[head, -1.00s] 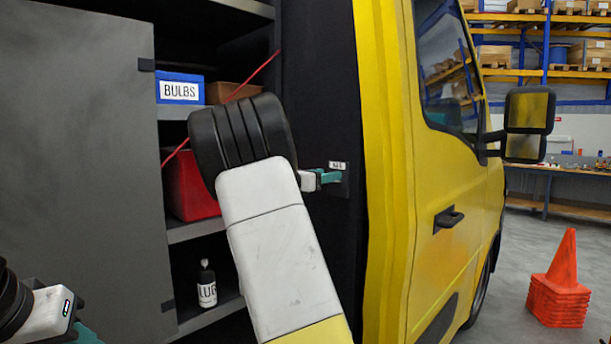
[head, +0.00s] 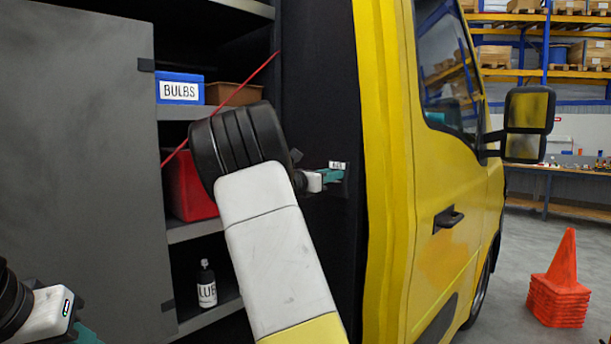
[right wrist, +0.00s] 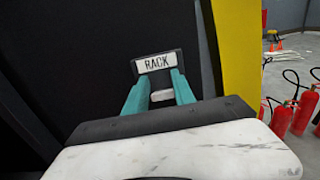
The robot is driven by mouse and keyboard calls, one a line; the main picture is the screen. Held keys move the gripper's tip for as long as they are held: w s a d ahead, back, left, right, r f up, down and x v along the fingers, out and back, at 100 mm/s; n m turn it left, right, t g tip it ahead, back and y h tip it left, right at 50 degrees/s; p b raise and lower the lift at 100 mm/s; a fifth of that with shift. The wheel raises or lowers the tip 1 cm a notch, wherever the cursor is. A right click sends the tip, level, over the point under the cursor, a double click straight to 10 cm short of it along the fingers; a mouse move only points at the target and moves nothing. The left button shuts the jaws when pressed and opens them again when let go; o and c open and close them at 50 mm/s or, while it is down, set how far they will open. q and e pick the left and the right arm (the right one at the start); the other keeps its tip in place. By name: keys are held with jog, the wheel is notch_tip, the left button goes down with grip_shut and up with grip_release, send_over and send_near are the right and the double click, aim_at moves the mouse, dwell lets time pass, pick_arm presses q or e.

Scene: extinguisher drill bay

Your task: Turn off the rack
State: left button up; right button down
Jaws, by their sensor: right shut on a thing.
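The rack switch has a white label reading RACK (right wrist: 157,63) on a dark plate, on the black panel of the yellow van. The label also shows, small, in the head view (head: 337,165). My right gripper (right wrist: 161,92) has its teal fingers on either side of a small pale knob (right wrist: 162,95) below the label and is shut on it. In the head view my right gripper (head: 334,174) is at the switch, partly behind my own forearm. My left gripper (head: 82,334) is at the lower left corner, its fingertips cut off by the frame.
A grey door (head: 80,150) stands at left. Orange cones (head: 560,285) and red extinguishers (right wrist: 300,107) stand on the floor.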

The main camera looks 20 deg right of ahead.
jog(key=shift+s+a+f+t+h, duration=0.15)
jog(key=shift+f+t+h, duration=0.15)
jog(key=shift+h, duration=0.5)
jog(key=shift+w+a+f+t+h, duration=0.15)
jog(key=shift+t+h, duration=0.25)
jog(key=shift+h, duration=0.4)
jog(key=shift+s, duration=0.1)
jog(key=c, duration=1)
grip_release()
jog(key=shift+c, duration=0.2)
jog(key=shift+a, duration=0.1)
jog(key=v, duration=0.7)
jog(key=shift+s+a+f, duration=0.15)
jog(key=shift+s+a, duration=0.05)
jog(key=shift+a, duration=0.1)
